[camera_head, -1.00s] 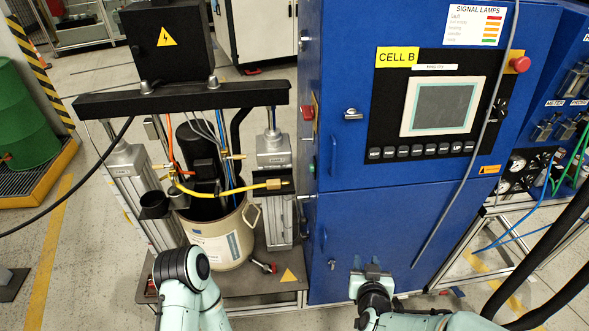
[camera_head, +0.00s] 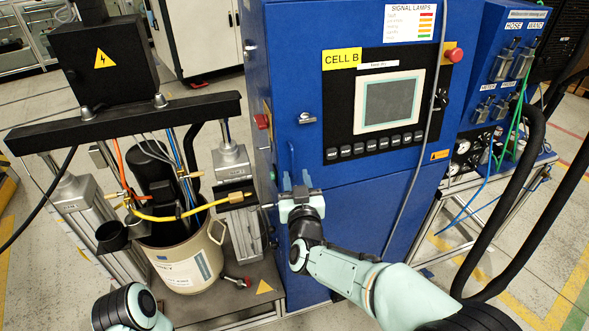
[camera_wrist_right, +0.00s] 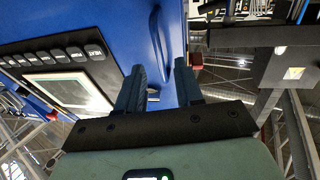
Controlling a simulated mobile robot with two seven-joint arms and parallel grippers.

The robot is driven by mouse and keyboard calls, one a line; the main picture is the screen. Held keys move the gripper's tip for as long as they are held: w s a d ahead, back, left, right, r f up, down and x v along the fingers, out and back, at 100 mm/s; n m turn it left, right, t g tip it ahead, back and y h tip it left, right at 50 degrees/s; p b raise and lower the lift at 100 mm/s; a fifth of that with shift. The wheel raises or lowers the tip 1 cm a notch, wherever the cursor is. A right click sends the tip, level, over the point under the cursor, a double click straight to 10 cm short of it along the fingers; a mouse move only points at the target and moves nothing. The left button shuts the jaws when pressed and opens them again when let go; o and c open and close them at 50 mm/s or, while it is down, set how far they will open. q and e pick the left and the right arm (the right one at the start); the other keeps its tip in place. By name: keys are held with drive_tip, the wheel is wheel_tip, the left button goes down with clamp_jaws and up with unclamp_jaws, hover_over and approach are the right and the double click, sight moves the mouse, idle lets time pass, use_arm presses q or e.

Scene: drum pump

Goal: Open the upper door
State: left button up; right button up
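The upper door (camera_head: 345,170) of the blue cabinet is shut, with a screen and a row of buttons on it. Its upright blue bar handle (camera_head: 291,158) is near the door's left edge, and a small metal latch (camera_head: 307,118) sits above it. My right gripper (camera_head: 296,178) is open and empty, close to the lower end of the handle. In the right wrist view, the handle (camera_wrist_right: 157,45) stands ahead of the gap between the open fingers (camera_wrist_right: 158,90); I cannot tell whether they touch it. Of my left arm only a link shows at the bottom left; its gripper is out of view.
The drum pump (camera_head: 185,250) with its crossbar (camera_head: 125,122) and hoses stands left of the cabinet, close to my right gripper. A grey cable (camera_head: 415,130) hangs down the door's right side. A blue panel with gauges (camera_head: 480,150) stands to the right.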

sight(294, 167)
drive_tip(key=shift+w+a, duration=0.15)
drive_tip(key=shift+w, duration=1.4)
drive_tip(key=shift+c, duration=0.3)
clamp_jaws()
